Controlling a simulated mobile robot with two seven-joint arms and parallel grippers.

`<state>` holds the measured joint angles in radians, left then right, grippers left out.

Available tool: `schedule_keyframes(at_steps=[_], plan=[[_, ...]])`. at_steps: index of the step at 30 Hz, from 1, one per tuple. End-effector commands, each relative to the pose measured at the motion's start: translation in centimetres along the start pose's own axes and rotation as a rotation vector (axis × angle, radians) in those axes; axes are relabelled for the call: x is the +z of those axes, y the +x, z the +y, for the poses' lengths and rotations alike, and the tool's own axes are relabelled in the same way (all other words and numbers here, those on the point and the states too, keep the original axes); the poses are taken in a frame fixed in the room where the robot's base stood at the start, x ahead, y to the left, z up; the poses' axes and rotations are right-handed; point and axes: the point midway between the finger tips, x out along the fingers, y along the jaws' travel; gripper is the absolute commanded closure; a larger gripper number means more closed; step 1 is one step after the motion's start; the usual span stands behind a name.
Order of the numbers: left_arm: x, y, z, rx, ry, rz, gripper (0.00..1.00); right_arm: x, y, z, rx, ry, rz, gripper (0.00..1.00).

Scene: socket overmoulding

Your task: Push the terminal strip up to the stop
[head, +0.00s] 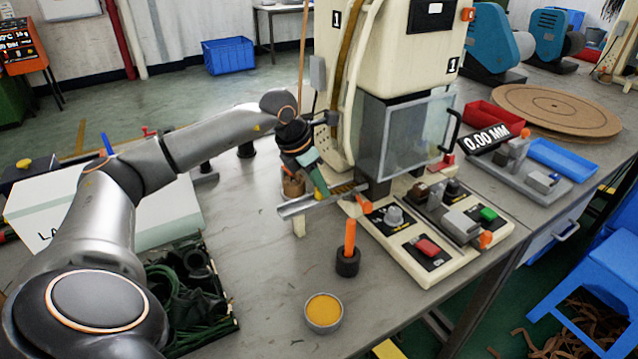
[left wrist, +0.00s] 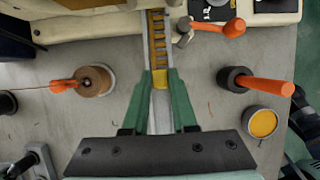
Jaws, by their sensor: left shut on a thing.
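The terminal strip (left wrist: 157,38) is a brass, ladder-like strip lying in a narrow metal guide rail (head: 296,209). It also shows in the head view (head: 343,188), pointing toward the press. My left gripper (left wrist: 160,86) has green fingers closed on the strip's near end, which looks yellow between the fingertips. In the head view my left gripper (head: 321,188) is over the rail, just left of the press. The strip's far end runs out of the top of the wrist view, and I cannot make out the stop. My right gripper is not in view.
The press (head: 400,45) with a clear guard (head: 416,135) stands beyond the rail. An orange-handled lever (left wrist: 232,27) is beside the rail. An orange-handled tool in a black holder (head: 347,262) and a round tin (head: 323,312) stand nearby. A cable crate (head: 232,325) sits at the left.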

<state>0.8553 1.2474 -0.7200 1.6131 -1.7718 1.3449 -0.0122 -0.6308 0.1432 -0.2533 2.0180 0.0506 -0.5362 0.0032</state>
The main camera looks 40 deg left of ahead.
Motion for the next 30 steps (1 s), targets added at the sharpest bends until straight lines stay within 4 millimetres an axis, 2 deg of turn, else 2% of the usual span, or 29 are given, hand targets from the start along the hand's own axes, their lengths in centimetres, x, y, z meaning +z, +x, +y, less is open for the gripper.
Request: schedule_keyframes(at_steps=[3,10,11,19,26,30], plan=[[0.00,-0.02,0.01,0.000,0.000,0.000,1.00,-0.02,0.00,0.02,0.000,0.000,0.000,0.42],[0.00,-0.03,0.02,0.000,0.000,0.000,1.00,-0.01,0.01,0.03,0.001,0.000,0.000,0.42],[0.00,-0.03,0.02,0.000,0.000,0.000,0.72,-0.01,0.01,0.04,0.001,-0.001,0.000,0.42],[0.00,-0.02,0.02,0.000,0.000,0.000,0.41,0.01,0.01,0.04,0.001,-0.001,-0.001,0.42],[0.00,-0.03,0.02,0.000,0.000,0.000,0.40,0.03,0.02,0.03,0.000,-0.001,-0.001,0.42],[0.04,-0.77,0.07,0.002,0.000,-0.001,0.40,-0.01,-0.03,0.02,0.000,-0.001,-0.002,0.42]])
